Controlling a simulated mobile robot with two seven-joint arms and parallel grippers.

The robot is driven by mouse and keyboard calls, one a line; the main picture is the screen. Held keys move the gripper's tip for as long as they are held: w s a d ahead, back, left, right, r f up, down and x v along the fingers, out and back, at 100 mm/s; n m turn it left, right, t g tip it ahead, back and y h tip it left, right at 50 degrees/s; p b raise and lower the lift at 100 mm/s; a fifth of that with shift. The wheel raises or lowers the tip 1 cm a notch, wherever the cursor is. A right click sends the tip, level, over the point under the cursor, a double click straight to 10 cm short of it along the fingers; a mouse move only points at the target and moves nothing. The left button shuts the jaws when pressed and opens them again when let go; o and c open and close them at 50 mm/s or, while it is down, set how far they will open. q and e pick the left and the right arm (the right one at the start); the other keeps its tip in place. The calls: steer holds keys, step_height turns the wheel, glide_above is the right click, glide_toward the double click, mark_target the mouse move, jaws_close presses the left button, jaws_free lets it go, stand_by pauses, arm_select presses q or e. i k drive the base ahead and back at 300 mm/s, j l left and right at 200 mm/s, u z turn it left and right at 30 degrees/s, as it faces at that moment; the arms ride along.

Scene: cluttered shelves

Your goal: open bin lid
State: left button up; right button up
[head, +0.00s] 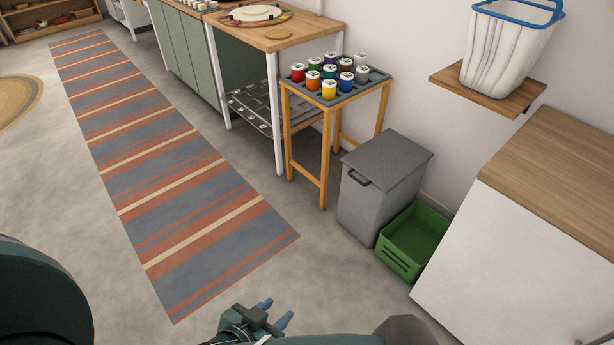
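A grey bin (367,204) stands on the floor against the wall, right of centre. Its flat grey lid (388,158) is shut, and a dark handle (359,178) sits at its front edge. My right gripper is not in view.
A green crate (397,262) stands right beside the bin. A small wooden stand (324,165) with several colourful jars is behind it to the left. A white cabinet (515,250) with a wooden top is at right. Striped rug (165,165) and open floor lie left.

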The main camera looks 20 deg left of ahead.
mark_target(389, 159)
steer(key=i+j+z, duration=0.1)
steer(key=j, duration=0.2)
steer(key=i+j+z, duration=0.1)
steer(key=i+j, duration=0.15)
steer(key=i+j+z, duration=0.1)
steer(key=j, duration=0.25)
steer(key=i+j+z, duration=0.1)
steer(key=j, duration=0.25)
steer(key=i+j+z, duration=0.1)
steer(key=j, duration=0.25)
steer(key=i+j+z, duration=0.2)
steer(key=j, duration=0.2)
steer(key=i+j+z, duration=0.2)
steer(key=i+l, duration=0.15)
steer(key=i, duration=0.2)
steer(key=i+l+z, duration=0.1)
steer(key=i, duration=0.2)
